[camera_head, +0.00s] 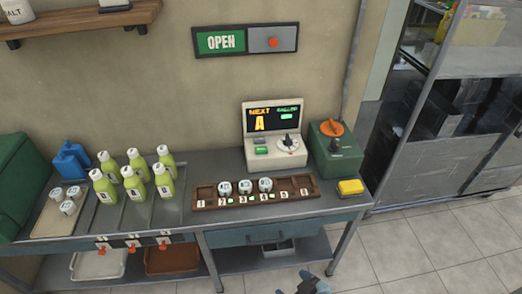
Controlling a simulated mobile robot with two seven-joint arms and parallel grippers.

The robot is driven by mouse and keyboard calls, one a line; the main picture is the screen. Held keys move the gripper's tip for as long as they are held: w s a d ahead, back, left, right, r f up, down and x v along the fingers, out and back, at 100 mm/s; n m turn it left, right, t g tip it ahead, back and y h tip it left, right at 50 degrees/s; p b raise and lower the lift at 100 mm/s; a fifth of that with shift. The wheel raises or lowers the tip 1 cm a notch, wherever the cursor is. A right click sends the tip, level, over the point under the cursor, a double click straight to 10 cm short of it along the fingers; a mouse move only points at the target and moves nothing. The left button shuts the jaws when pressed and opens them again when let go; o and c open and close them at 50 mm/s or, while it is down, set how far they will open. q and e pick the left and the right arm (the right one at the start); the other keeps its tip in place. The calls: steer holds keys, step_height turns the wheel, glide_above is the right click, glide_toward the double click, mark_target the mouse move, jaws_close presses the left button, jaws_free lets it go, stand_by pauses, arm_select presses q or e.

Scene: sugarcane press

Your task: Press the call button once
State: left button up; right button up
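A cream console (275,155) stands on the counter against the wall. Its dark screen (272,117) reads "NEXT", a large "A" and a small green "CALLED" field. Its sloped front has a green button (262,151), a smaller button above it, and a round dial with a black knob (288,143). I cannot read a label that marks the call button. One gripper, seemingly my right (305,286), shows at the bottom edge, well below and in front of the counter, touching nothing. It is cut off, so its opening is unclear. My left gripper is out of view.
A wooden numbered rack (205,205) with white-and-dark cups lies before the console. A green box (336,165) with an orange knob and a yellow block (350,187) are to the right. Several green bottles (135,187) stand left. An "OPEN" sign (221,42) hangs above.

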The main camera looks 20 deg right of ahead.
jaws_close()
stand_by(1.5)
